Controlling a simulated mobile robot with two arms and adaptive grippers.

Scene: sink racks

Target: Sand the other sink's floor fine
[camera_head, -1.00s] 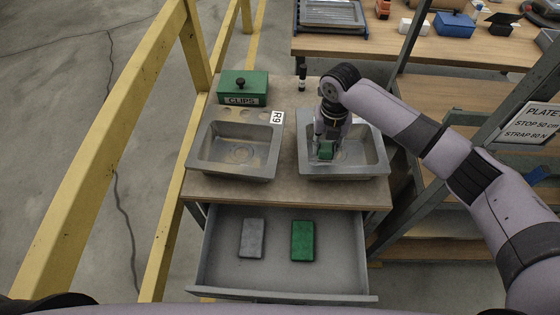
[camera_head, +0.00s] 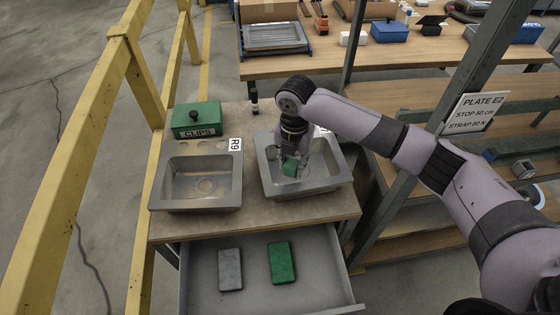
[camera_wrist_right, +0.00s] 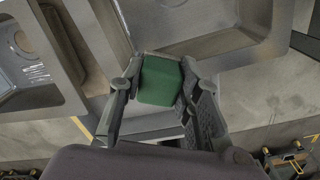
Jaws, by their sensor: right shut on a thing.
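Two grey metal sinks stand side by side on the bench: the left sink (camera_head: 165,207), beside a tag reading R9, and the right sink (camera_head: 268,186). My right gripper (camera_head: 290,168) is down inside the right sink. It is shut on a green block (camera_wrist_right: 160,80), which also shows in the head view (camera_head: 290,167). The gripper hides part of the right sink's floor. I cannot tell whether the block touches that floor. In the open drawer below lie a grey block (camera_head: 230,270) and another green block (camera_head: 282,263). My left gripper is not in view.
A green box marked CLIPS (camera_head: 196,119) and a small dark bottle (camera_head: 254,100) stand behind the sinks. A yellow rail (camera_head: 85,145) runs along the left. A grey post (camera_head: 440,130) with a plate sign (camera_head: 474,112) stands to the right.

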